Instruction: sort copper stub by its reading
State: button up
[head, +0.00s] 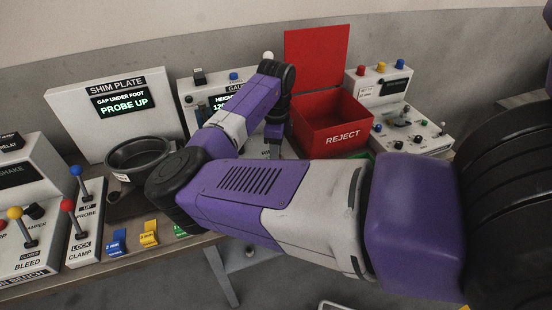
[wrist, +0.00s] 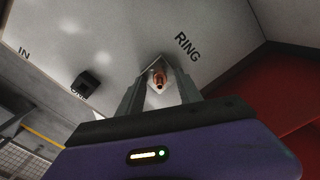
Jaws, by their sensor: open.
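The copper stub (wrist: 159,80) shows in the wrist view as a small orange-brown piece, between and beyond my fingertips. It is against a pale panel marked RING (wrist: 188,46); I cannot tell how it is seated. My gripper (wrist: 159,76) is open, with a finger on either side of the stub. In the head view my arm hides the stub and much of the gauge (head: 188,86), whose display begins "HEIGHT" and 12, the rest covered. The red REJECT bin (head: 343,138) stands open right of my gripper, its lid raised.
The shim plate panel (head: 118,84) reads PROBE UP, with a dark round cup (head: 138,153) before it. Left are levers marked PROBE and CLAMP (head: 80,253). Blue and yellow blocks (head: 149,233) line the bench front. A control box (head: 384,87) stands behind right.

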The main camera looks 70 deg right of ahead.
grip_shut()
jog(key=shift+r, duration=0.1)
dwell(1.5)
jog(key=shift+r+p, duration=2.65)
jog(key=shift+r, duration=0.25)
